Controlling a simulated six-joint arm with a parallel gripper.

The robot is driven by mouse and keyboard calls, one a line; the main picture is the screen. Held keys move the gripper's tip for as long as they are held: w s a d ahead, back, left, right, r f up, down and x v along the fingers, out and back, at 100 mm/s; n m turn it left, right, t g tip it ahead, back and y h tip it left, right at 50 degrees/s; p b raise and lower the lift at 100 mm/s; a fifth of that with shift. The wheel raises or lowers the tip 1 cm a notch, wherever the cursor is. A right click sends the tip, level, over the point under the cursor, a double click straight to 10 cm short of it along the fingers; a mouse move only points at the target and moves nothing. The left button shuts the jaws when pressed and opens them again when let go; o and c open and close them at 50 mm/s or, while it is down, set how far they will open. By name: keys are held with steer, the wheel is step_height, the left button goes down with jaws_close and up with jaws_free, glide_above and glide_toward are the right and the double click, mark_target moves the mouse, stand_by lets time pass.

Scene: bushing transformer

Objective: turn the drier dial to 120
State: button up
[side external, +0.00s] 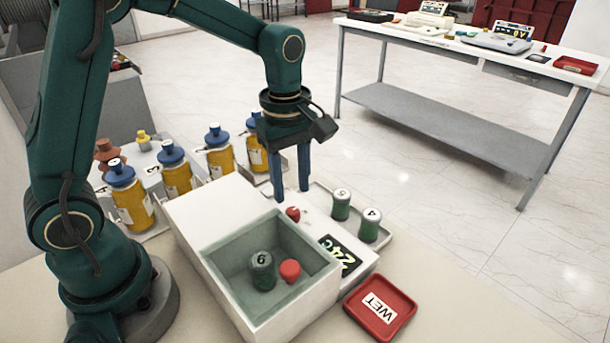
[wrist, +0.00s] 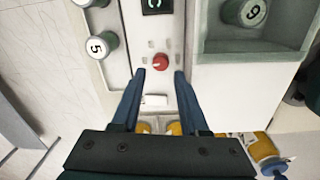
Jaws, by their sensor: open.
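The drier (side external: 224,235) is a white box with an open grey chamber. Its small red dial (side external: 293,213) sits on the lower front panel and shows in the wrist view (wrist: 160,61), a pale mark on it. My gripper (side external: 291,195) is open and empty, pointing down above the panel. In the wrist view its fingertips (wrist: 159,73) lie left and right of the dial, which appears just beyond the gap. Contact is not visible.
A green can (side external: 262,270) and a red-topped piece (side external: 290,270) are in the chamber. Two green cans (side external: 341,204) (side external: 370,225) stand in a tray beside the panel. Several yellow bottles (side external: 176,172) stand behind the drier.

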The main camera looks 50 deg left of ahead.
mark_target(293, 211)
steer(key=shift+f, duration=2.55)
steer(key=shift+c, duration=0.3)
jaws_close()
